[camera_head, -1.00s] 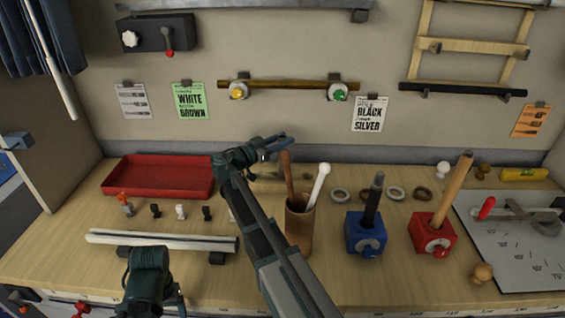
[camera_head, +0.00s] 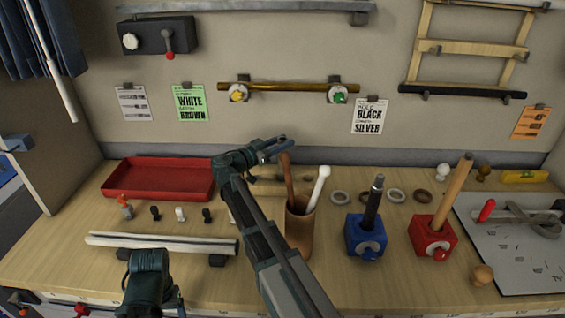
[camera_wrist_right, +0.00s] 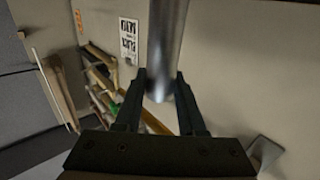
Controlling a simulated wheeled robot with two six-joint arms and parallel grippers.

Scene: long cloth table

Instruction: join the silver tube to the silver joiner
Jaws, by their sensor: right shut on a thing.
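My right gripper (camera_head: 280,146) is above the middle of the bench, just left of the cup. In the right wrist view its two dark fingers (camera_wrist_right: 160,92) are shut on the silver tube (camera_wrist_right: 166,35), which runs up out of that picture. Several small black and white fittings (camera_head: 181,213) stand in a row on the bench. A pale one (camera_head: 231,217) at the end is partly hidden by my right arm. I cannot tell which is the silver joiner.
A cup (camera_head: 299,232) with a brown and a white rod stands close to my right arm. A blue block (camera_head: 364,238) and a red block (camera_head: 431,240) hold upright rods. Pale tubes (camera_head: 160,244) lie on dark rests. A red tray (camera_head: 150,179) is behind.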

